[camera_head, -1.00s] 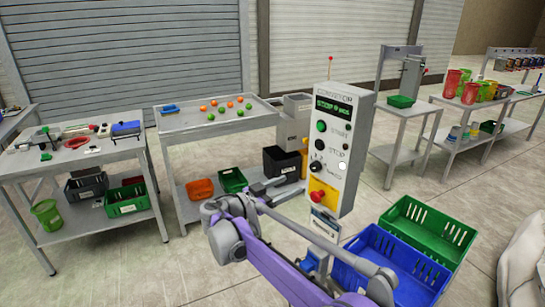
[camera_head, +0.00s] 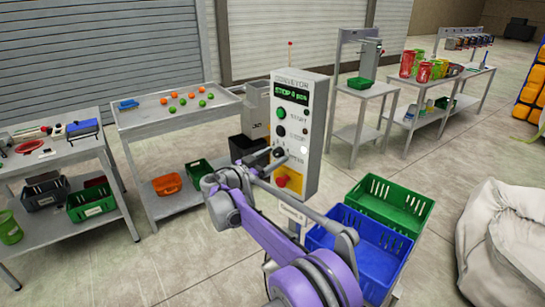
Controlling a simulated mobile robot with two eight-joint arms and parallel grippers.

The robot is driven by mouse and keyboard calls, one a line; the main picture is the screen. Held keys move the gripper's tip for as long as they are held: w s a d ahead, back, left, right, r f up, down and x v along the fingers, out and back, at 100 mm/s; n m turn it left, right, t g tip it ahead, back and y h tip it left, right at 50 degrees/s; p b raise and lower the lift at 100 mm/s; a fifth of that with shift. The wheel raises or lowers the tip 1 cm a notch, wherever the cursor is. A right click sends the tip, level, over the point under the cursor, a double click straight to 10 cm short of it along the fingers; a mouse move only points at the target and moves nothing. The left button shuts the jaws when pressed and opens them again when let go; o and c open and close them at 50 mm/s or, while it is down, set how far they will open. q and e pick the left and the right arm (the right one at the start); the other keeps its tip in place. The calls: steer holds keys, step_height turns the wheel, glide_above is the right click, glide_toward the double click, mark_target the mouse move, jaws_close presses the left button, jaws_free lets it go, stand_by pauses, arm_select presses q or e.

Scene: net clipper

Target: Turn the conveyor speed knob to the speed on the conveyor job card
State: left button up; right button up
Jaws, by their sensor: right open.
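The white conveyor control box (camera_head: 312,140) stands in the middle, with a green-lit display (camera_head: 292,93) that seems to read STOP and a piece count. Below are a green button, a black button and the dark speed knob (camera_head: 278,152). A red button on a yellow plate sits lowest. A small card (camera_head: 292,213) hangs under the box; its print is too small to read surely. My right gripper (camera_head: 276,161) is open at the front of the box, close to the knob; I cannot tell whether it touches. My left gripper is not in view.
A tray table (camera_head: 150,118) with orange and green balls is behind left. A white sack (camera_head: 500,235) lies at the right. Open floor lies between crates and sack.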

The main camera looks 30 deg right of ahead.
jaws_close()
stand_by(0.3)
steer(key=n, duration=0.3)
steer(key=shift+n+p, duration=0.3)
steer(key=shift+n, duration=2)
jaws_free()
